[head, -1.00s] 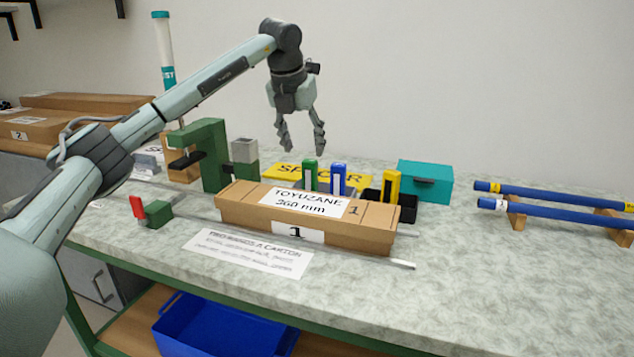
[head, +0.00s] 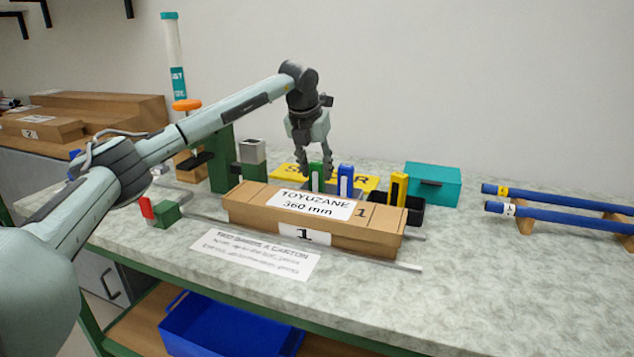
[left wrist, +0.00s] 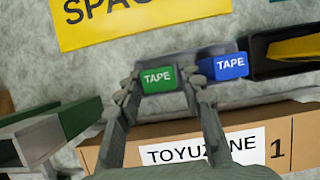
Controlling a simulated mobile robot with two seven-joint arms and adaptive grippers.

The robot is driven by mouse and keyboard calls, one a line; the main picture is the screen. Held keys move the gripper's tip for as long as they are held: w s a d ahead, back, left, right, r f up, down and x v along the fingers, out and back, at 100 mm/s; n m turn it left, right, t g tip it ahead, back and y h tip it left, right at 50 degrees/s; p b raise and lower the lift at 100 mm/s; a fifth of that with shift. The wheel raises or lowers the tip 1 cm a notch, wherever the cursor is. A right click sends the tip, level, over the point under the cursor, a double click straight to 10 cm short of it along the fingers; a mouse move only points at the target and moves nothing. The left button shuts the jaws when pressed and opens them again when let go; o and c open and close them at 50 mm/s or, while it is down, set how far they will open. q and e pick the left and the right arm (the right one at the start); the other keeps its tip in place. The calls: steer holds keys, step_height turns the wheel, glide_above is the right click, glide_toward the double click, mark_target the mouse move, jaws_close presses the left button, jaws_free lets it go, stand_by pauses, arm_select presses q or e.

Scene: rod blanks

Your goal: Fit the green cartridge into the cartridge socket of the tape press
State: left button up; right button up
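The green cartridge (head: 317,178) stands upright behind the long carton, beside a blue cartridge (head: 345,181). In the left wrist view the green cartridge (left wrist: 158,79) shows its TAPE label, next to the blue one (left wrist: 228,66). My left gripper (head: 318,168) points down at the green cartridge. Its fingers (left wrist: 161,88) are open, one on each side of the cartridge, with a small gap visible. The green machine with the orange knob, apparently the tape press (head: 220,165), stands to the left, partly hidden by my arm. I cannot make out its socket. My right gripper is not in view.
The long carton (head: 370,222) lies in front of the cartridges. A yellow cartridge (head: 398,189) stands in a black holder to the right. A yellow SPACER sign (head: 365,183) lies behind, and a teal box (head: 434,185) stands beyond. The bench's right front is clear.

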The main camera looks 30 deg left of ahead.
arm_select(q)
jaws_close()
steer(key=shift+r, duration=0.15)
step_height(320, 180, up, 9)
steer(key=shift+r, duration=0.45)
